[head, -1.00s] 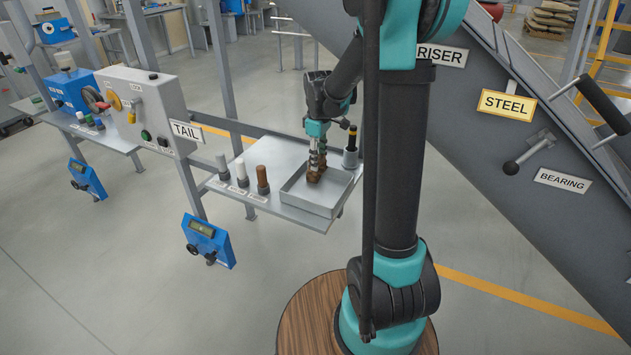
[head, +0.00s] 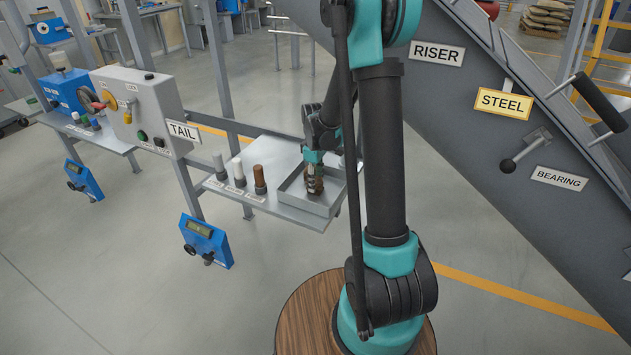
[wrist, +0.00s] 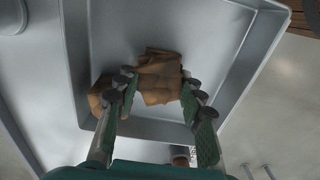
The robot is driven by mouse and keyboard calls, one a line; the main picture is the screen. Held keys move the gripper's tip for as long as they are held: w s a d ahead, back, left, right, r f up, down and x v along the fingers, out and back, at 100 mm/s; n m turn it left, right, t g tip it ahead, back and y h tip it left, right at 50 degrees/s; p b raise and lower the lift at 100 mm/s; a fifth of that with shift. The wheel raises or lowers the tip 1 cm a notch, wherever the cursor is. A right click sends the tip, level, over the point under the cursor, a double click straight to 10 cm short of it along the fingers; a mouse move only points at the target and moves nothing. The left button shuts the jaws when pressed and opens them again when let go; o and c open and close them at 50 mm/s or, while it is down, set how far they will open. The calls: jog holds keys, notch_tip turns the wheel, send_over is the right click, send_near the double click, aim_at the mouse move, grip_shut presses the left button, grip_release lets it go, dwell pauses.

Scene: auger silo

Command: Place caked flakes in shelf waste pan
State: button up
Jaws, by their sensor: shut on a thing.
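The caked flakes (wrist: 160,78) are a lumpy brown clump between the fingertips of my gripper (wrist: 161,98) in the wrist view. Part of the clump sticks out left of the left finger. In the head view my gripper (head: 314,182) points down inside the grey shelf waste pan (head: 305,206), shut on the flakes. The wrist view shows the pan (wrist: 75,45) around and behind the clump. Whether the flakes touch the pan floor, I cannot tell.
The TAIL control box (head: 140,108) is farther left.

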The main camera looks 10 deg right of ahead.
jog(key=shift+f, duration=0.15)
jog(key=o, duration=1.2)
jog(key=shift+c, duration=0.2)
notch_tip(320, 180, up, 12)
jog(key=f, duration=0.1)
jog(key=s+d+f+m+t, duration=0.2)
jog(key=s+m, duration=0.3)
jog(key=s, duration=0.6)
jog(key=s+d+f+m+t, duration=0.2)
jog(key=s+m, duration=0.3)
jog(key=s, duration=0.7)
jog(key=shift+f+m, duration=0.4)
jog(key=shift+f, duration=0.1)
